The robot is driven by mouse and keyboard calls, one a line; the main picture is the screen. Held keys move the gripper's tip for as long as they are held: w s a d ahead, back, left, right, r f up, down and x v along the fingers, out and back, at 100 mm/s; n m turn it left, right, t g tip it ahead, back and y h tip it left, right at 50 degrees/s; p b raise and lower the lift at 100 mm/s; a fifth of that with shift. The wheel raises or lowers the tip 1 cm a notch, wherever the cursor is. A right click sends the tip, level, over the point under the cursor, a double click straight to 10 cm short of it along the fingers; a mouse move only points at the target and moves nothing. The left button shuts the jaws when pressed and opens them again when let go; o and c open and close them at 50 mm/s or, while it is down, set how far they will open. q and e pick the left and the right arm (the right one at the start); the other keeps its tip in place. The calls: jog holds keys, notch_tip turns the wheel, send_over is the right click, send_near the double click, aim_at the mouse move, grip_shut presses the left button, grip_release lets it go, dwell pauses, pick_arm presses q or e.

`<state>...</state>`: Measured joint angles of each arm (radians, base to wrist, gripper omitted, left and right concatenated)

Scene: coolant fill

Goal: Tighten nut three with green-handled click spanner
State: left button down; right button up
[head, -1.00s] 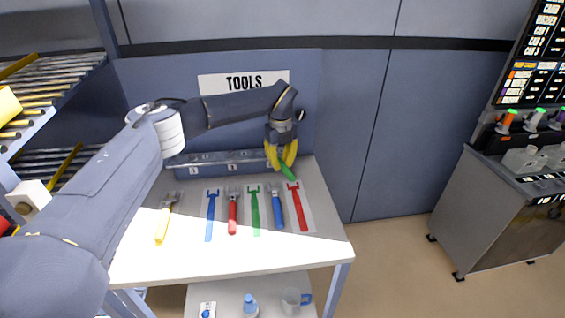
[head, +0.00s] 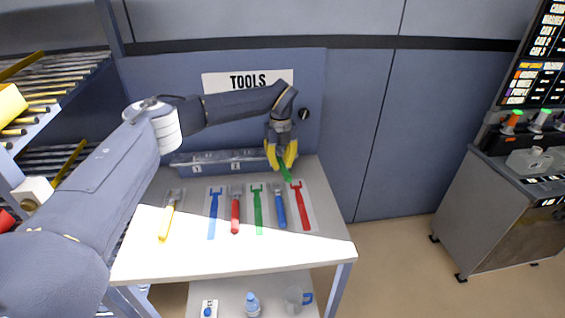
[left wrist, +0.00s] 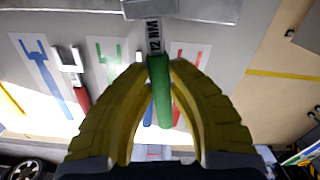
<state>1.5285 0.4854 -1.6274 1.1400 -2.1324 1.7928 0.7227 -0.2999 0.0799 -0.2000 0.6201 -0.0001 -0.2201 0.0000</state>
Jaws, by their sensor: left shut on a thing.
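My left gripper (head: 281,161) is above the back right of the tool bench, its yellow fingers shut on the green handle of the click spanner (head: 286,173). In the left wrist view the green handle (left wrist: 159,88) runs between the fingers. A grey strip marked "12 NM" (left wrist: 153,36) shows at its far end. The spanner's head is not clearly visible. Nut three is not seen in either view. My right gripper is not in view.
On the bench (head: 200,262) lie a yellow-handled spanner (head: 167,220), a red-handled one (head: 235,212) and a blue-handled one (head: 280,208), among blue, green and red tool outlines. A grey numbered box (head: 225,162) stands behind. A grey cabinet (head: 490,210) stands at right, with clear floor between.

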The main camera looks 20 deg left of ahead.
pick_arm(q)
jog(key=shift+s+a+m, duration=0.15)
jog(key=shift+a+m, duration=0.15)
jog(key=shift+m, duration=0.1)
dwell(0.3)
jog(key=shift+s+a+m, duration=0.25)
jog(key=shift+a+m, duration=0.15)
jog(key=shift+m, duration=0.1)
jog(key=shift+s+a+m, duration=0.1)
jog(key=shift+a+m, duration=0.1)
jog(key=shift+m, duration=0.1)
jog(key=shift+s+a+m, duration=0.15)
jog(key=shift+a+m, duration=0.2)
jog(key=shift+m, duration=0.15)
jog(key=shift+a, duration=0.2)
dwell(0.5)
jog(key=shift+a+m, duration=0.1)
jog(key=shift+m, duration=0.2)
jog(key=shift+s+a+m, duration=0.15)
jog(key=shift+a+m, duration=0.2)
jog(key=shift+m, duration=0.15)
jog(key=shift+a, duration=0.2)
